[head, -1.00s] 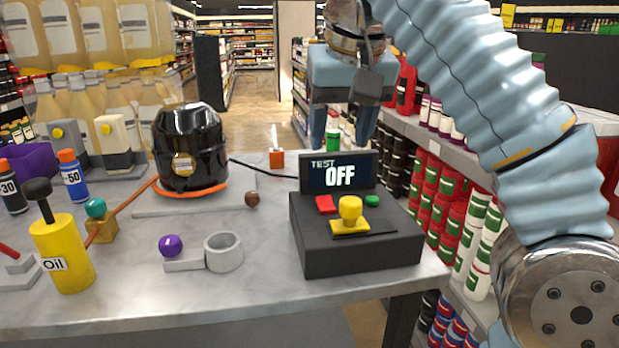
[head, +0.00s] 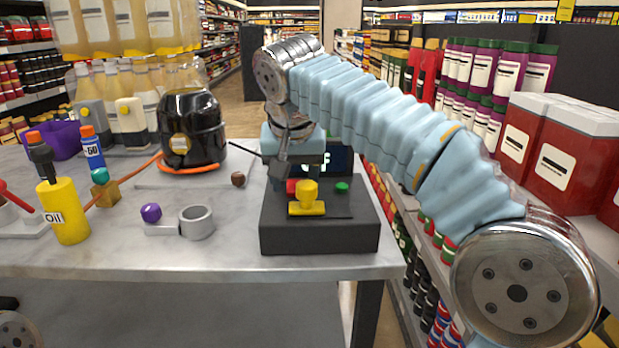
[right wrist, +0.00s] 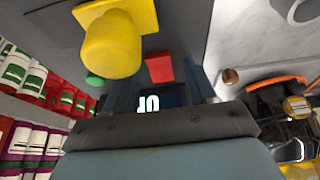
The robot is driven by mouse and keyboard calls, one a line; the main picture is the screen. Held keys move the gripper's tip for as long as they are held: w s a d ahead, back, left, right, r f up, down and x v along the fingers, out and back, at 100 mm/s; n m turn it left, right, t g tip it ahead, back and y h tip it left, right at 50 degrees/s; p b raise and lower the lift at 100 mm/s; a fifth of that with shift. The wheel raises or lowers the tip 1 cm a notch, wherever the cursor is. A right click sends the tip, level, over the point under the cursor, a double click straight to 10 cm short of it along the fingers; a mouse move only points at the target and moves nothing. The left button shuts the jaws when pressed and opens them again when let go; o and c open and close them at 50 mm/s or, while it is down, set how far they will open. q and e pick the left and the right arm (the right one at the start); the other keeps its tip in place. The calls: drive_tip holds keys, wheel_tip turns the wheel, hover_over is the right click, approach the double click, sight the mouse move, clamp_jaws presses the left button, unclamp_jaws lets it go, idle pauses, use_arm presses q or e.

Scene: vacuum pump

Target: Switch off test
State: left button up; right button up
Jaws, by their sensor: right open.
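The dark test box (head: 318,236) stands on the near right part of the table. On top are a yellow knob (head: 307,197), a red button (head: 292,186) and a green button (head: 342,187). Its screen (head: 340,163) is mostly hidden by my right gripper; part of the lettering shows in the right wrist view (right wrist: 150,102). My right gripper (head: 300,174) is over the back of the box, in front of the screen. In the right wrist view its fingers (right wrist: 160,82) are apart and empty, with the red button (right wrist: 160,67) just beyond them. My left gripper is out of view.
A black round pump (head: 192,130) with an orange hose stands left of the box. Stocked shelves (head: 455,200) stand close on the right.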

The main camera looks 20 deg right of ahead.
clamp_jaws()
drive_tip(key=shift+w+r+g, duration=0.1)
drive_tip(key=shift+w+g, duration=0.25)
drive_tip(key=shift+g, duration=0.45)
drive_tip(key=shift+d+g+y, duration=0.1)
drive_tip(key=shift+g+y, duration=0.3)
drive_tip(key=shift+g, duration=0.1)
unclamp_jaws()
